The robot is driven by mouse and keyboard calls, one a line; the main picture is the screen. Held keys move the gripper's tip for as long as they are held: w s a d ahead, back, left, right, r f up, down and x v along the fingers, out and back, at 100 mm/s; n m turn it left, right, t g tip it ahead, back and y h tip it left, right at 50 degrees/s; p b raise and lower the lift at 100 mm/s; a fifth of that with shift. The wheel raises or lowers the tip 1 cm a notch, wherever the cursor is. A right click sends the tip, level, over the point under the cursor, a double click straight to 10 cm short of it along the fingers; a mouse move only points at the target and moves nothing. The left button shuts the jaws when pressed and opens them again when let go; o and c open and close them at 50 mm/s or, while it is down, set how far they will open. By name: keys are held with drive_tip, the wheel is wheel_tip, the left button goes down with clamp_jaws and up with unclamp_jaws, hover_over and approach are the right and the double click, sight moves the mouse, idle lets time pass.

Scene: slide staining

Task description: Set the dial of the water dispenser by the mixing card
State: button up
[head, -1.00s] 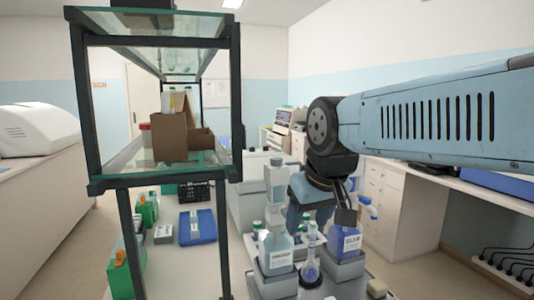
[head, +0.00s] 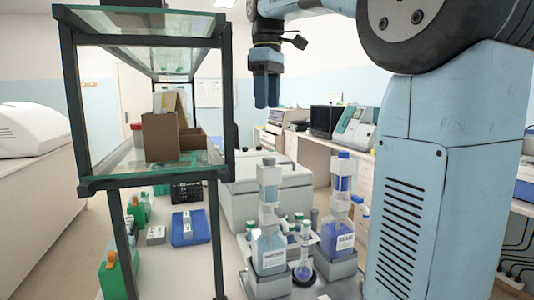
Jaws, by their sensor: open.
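Two bottle dispensers stand side by side on a bench at lower centre. The left one (head: 271,250) holds pale, clear liquid and has a white label too small to read; it looks like the water dispenser. The right one (head: 338,240) holds blue liquid, is labelled BLUE and has a blue cap. Dial settings are too small to read. I cannot make out the mixing card. My gripper (head: 266,106) is open and empty, fingers pointing down, in the air well above the left dispenser in the picture, touching nothing.
A glass shelf with a dark frame (head: 228,120) rises close on the left, holding a cardboard box (head: 160,138). A blue tray (head: 190,228) lies beyond it.

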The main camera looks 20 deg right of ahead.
sight(268, 158)
wheel_tip(268, 158, down, 14)
drive_tip(key=shift+r, duration=0.15)
idle(0.4)
drive_tip(key=c, duration=1)
drive_tip(key=shift+d, duration=0.15)
drive_tip(key=shift+c, duration=0.3)
drive_tip(key=shift+m, duration=0.3)
